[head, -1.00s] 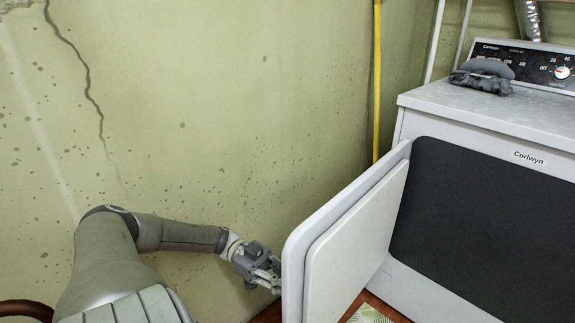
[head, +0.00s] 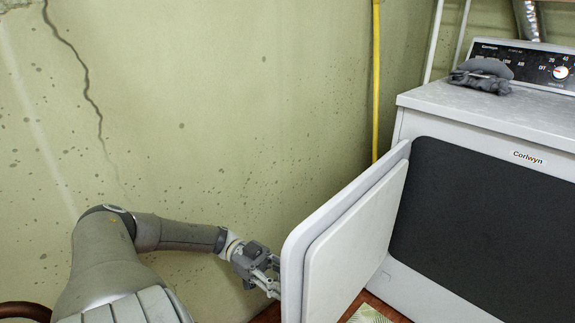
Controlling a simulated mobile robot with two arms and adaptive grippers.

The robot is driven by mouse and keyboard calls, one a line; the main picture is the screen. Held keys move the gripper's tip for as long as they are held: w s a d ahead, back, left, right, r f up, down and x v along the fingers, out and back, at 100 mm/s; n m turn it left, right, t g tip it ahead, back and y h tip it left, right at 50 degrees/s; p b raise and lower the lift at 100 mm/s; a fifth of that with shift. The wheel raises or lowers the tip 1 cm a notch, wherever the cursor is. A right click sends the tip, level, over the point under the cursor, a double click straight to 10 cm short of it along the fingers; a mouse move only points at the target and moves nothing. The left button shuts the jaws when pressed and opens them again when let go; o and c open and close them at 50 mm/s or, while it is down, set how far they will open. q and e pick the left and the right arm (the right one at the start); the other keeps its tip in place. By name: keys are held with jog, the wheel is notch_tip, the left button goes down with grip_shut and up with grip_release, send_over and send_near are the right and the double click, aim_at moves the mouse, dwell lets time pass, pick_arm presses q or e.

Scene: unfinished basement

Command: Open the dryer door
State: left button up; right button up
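The white dryer (head: 470,103) stands at the right with a dark front opening (head: 480,215). Its white door (head: 345,240) is swung wide out to the left, hinged at the opening's left edge. My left gripper (head: 274,285) is at the door's free edge, on its outer side, and its fingertips are partly hidden behind that edge. Its fingers appear spread apart, with nothing seen between them. Whether it touches the door I cannot tell. My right gripper is not in the view.
A dark grey cloth bundle (head: 482,75) lies on the dryer top. A cracked green wall (head: 230,100) with a yellow pipe (head: 376,80) stands behind my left arm. A patterned mat (head: 368,314) lies on the floor below the door.

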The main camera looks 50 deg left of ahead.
pick_arm(q)
jog(key=shift+r, duration=4.85)
jog(key=shift+r, duration=0.1)
